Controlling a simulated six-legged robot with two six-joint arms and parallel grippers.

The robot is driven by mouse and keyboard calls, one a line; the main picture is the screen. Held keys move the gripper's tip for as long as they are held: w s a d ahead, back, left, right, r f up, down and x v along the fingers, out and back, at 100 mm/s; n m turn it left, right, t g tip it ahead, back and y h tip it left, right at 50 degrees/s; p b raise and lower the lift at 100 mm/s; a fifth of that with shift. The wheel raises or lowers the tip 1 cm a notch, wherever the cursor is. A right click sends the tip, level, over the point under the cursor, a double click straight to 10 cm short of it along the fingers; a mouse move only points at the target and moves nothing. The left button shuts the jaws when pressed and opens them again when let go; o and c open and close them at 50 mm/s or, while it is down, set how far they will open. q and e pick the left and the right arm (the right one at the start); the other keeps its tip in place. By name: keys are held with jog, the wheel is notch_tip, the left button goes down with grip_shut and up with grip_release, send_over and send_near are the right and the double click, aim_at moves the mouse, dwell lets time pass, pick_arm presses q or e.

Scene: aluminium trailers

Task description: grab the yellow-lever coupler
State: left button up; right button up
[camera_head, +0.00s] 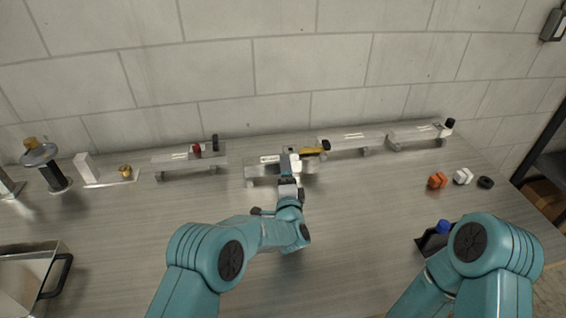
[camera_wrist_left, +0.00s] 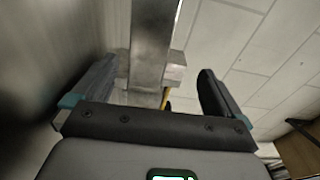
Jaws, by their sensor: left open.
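The yellow-lever coupler (camera_head: 312,151) is on the aluminium trailer at the middle of the bench, near the back wall. Its lever is a yellow bar with a black end, pointing right. My left gripper (camera_head: 289,160) is over this trailer, just left of the lever, and hides part of the coupler. In the left wrist view my open fingers (camera_wrist_left: 158,70) stand either side of an aluminium bar (camera_wrist_left: 150,40). A piece of the yellow lever (camera_wrist_left: 165,98) shows low between them. I cannot tell whether the fingers touch anything. My right gripper is out of view.
Left is a trailer with a red and black coupler (camera_head: 196,149); right are two more trailers (camera_head: 350,140) (camera_head: 413,134). Orange (camera_head: 437,180), white (camera_head: 462,176) and black (camera_head: 485,182) pieces lie at right. A metal bin (camera_head: 30,262) is front left.

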pick_arm(q)
jog(key=shift+w+a, duration=0.2)
jog(key=shift+w, duration=2.75)
jog(key=shift+c, duration=0.3)
jog(key=c, duration=1)
jog(key=shift+w+r, duration=0.1)
jog(key=shift+r, duration=0.05)
jog(key=c, duration=0.3)
jog(key=shift+c, duration=0.2)
